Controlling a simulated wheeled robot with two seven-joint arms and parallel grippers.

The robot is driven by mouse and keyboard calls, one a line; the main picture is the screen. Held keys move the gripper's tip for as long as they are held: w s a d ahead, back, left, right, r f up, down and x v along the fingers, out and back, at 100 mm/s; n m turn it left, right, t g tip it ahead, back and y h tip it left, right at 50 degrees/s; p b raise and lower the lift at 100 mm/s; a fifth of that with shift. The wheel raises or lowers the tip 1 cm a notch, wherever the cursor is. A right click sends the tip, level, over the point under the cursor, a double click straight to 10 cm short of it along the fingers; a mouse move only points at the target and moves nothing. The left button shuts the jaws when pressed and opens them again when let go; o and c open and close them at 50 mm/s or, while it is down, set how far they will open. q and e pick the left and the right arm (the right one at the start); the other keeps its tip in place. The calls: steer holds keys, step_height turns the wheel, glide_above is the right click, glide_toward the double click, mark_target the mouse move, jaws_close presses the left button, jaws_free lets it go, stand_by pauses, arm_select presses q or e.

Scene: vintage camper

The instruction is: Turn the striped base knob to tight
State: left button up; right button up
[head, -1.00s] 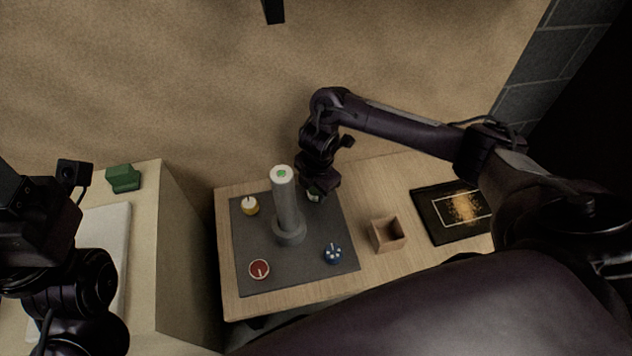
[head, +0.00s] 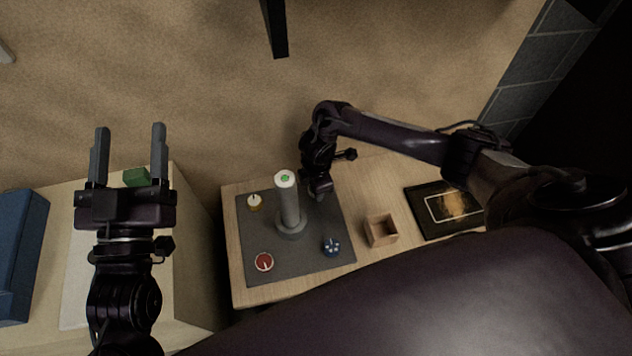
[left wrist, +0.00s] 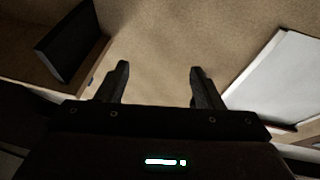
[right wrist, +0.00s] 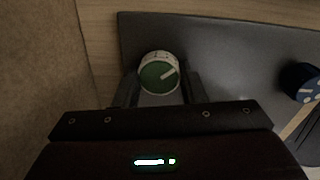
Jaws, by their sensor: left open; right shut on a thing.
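A grey column (head: 289,205) with a green spot on top stands on a dark mat (head: 300,262), with knobs around it. My right gripper (head: 318,190) is at the mat's upper right corner. In the right wrist view its fingers are shut on a green knob (right wrist: 158,74) with a white pointer and a pale, marked rim. The arm hides this knob in the head view. I cannot tell which knob is striped. My left gripper (head: 130,130) is open and empty.
An open wooden box (head: 381,231) and a black panel with a gold picture (head: 445,210) are right of the mat. On the left counter are a green object (head: 136,177) and a blue box (head: 20,255). A gap separates counter and table.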

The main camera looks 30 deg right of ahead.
steer(key=shift+r+m+p, duration=0.15)
steer(key=shift+m+p, duration=0.25)
steer(key=shift+p, duration=0.05)
arm_select(q)
step_height(320, 180, down, 15)
steer(key=s+g+y+p, duration=0.1)
steer(key=s+g+y, duration=0.15)
steer(key=g, duration=0.55)
arm_select(e)
steer(key=shift+m, duration=0.3)
steer(key=shift+m+p, duration=0.4)
steer(key=shift+p, duration=0.05)
steer(key=shift+m+p, duration=0.5)
steer(key=shift+p, duration=0.15)
steer(key=shift+m+p, duration=0.9)
steer(key=shift+p, duration=0.3)
arm_select(q)
steer(key=s+a+f+g+y+p, duration=0.1)
steer(key=s+a+f+g+y, duration=0.4)
steer(key=s+f+g, duration=0.4)
steer(key=shift+s+a+f+n, duration=0.3)
steer(key=shift+s+a+f, duration=0.5)
steer(key=shift+f, duration=0.15)
arm_select(e)
steer(key=shift+m, duration=0.8)
